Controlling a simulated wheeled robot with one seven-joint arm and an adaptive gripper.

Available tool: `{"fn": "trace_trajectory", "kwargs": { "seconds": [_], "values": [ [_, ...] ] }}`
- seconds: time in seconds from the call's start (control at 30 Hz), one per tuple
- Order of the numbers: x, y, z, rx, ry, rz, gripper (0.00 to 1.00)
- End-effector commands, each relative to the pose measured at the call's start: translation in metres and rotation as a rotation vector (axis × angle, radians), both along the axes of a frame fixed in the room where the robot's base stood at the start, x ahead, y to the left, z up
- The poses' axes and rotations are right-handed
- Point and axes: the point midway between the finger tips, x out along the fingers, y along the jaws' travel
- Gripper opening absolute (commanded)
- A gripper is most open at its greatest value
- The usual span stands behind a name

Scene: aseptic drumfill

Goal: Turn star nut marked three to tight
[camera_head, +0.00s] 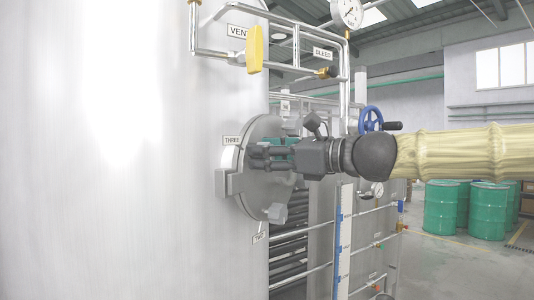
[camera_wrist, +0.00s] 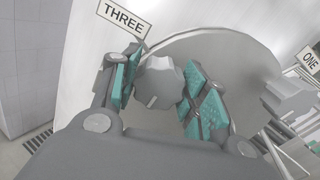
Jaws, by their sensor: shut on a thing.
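The star nut marked three (camera_wrist: 160,84) is a grey lobed knob on the round manway cover (camera_wrist: 225,62), just below the sign THREE (camera_wrist: 124,17) in the wrist view. My gripper (camera_wrist: 157,92) has its teal-padded fingers on either side of it and is shut on it. In the head view my gripper (camera_head: 259,154) reaches in from the right at the cover (camera_head: 244,186), near the sign THREE (camera_head: 231,140). Its fingers hide the nut there. How tight the nut is cannot be told.
Another grey nut (camera_wrist: 289,100) sits near the sign ONE (camera_wrist: 309,60). Above the cover are a yellow-handled valve (camera_head: 255,50), pipes and a gauge (camera_head: 347,12). A blue handwheel (camera_head: 371,119) stands behind my arm. Green drums (camera_head: 488,210) stand at the right.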

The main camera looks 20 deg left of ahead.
Motion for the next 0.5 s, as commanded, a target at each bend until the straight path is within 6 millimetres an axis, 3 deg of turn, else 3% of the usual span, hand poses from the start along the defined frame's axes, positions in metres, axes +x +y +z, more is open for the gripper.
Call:
{"fn": "trace_trajectory", "kwargs": {
  "seconds": [0.03, 0.13, 0.17, 0.5],
  "values": [
    [0.0003, -0.0003, -0.0002, 0.0, 0.001, 0.0, 0.46],
    [0.0002, -0.0002, -0.0001, 0.0, 0.0, 0.0, 0.64],
    [0.0002, -0.0001, 0.0, 0.0, 0.0, 0.0, 0.66],
    [-0.0003, -0.0014, 0.0003, 0.0, -0.001, 0.0, 0.66]
  ]
}}
